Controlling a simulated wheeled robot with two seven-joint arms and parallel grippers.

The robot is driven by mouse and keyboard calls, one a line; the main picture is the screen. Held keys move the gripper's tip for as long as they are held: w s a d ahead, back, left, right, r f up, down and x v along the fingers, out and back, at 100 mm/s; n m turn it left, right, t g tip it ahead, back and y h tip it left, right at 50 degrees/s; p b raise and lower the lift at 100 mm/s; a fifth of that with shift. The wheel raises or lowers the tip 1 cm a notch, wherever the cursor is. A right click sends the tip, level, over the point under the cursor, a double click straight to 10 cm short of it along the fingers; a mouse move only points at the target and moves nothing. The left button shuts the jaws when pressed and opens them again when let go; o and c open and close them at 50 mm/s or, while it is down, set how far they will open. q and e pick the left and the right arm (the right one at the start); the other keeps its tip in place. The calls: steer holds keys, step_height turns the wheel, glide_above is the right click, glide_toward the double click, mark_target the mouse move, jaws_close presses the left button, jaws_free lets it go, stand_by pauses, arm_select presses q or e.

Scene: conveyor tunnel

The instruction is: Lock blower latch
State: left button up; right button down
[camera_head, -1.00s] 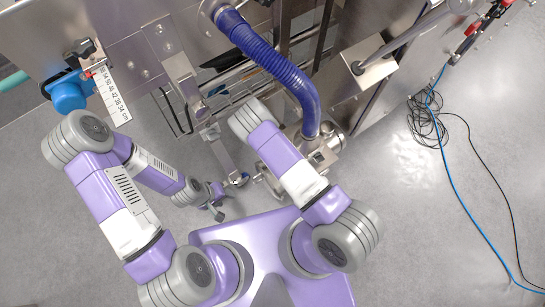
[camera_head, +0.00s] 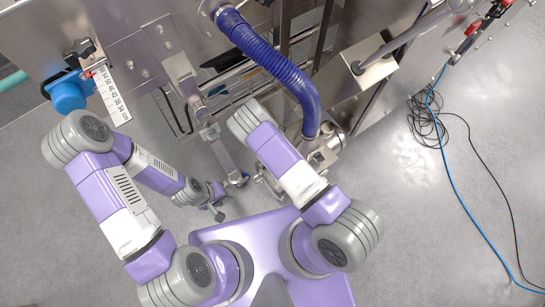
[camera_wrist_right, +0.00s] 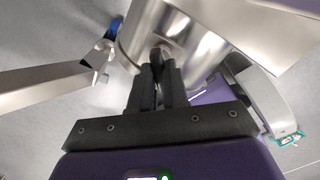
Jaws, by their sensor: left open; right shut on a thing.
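The steel blower housing (camera_head: 322,152) sits at the lower end of the blue ribbed hose (camera_head: 265,55) in the head view. In the right wrist view its shiny rounded metal (camera_wrist_right: 185,45) fills the top middle. My right gripper (camera_wrist_right: 158,68) is shut on a small dark part at the housing, taken to be the blower latch (camera_wrist_right: 160,51); the fingers hide most of it. In the head view my right arm covers the right gripper. My left gripper (camera_head: 222,202) is open and apart from the housing, low in front of the machine.
The machine's steel frame (camera_head: 130,60) runs across the top of the head view. A steel bar (camera_wrist_right: 45,82) and bracket lie left of the right fingers. A coil of black and blue cable (camera_head: 428,120) lies on the right floor, which is otherwise clear.

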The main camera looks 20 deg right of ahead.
steer(key=m, duration=0.3)
steer(key=shift+m, duration=2.2)
steer(key=c, duration=1.1)
jaws_free()
step_height(320, 180, up, 8)
steer(key=p, duration=0.3)
steer(key=shift+f, duration=0.15)
